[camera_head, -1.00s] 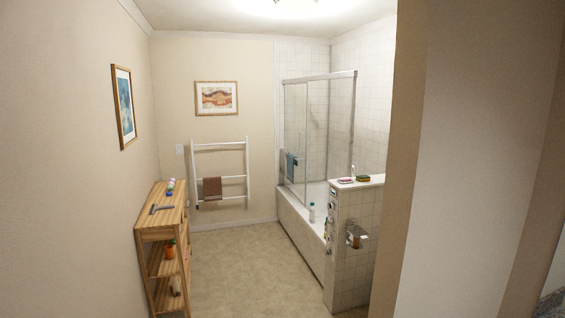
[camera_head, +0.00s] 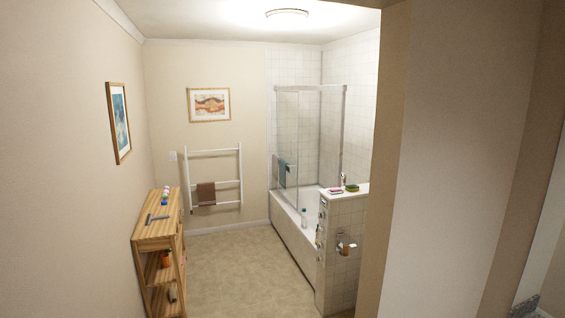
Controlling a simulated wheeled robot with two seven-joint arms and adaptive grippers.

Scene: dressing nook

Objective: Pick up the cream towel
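A brown towel (camera_head: 206,194) hangs on the white towel rack (camera_head: 215,182) on the far wall. A blue-teal towel (camera_head: 283,172) hangs at the glass screen of the bathtub. Neither of my grippers is in view.
A wooden shelf (camera_head: 156,238) with small items stands along the left wall. A tiled half wall (camera_head: 340,245) and the bathtub (camera_head: 290,222) are on the right. A wall edge (camera_head: 385,160) stands close on the right. The tiled floor (camera_head: 230,265) between is clear.

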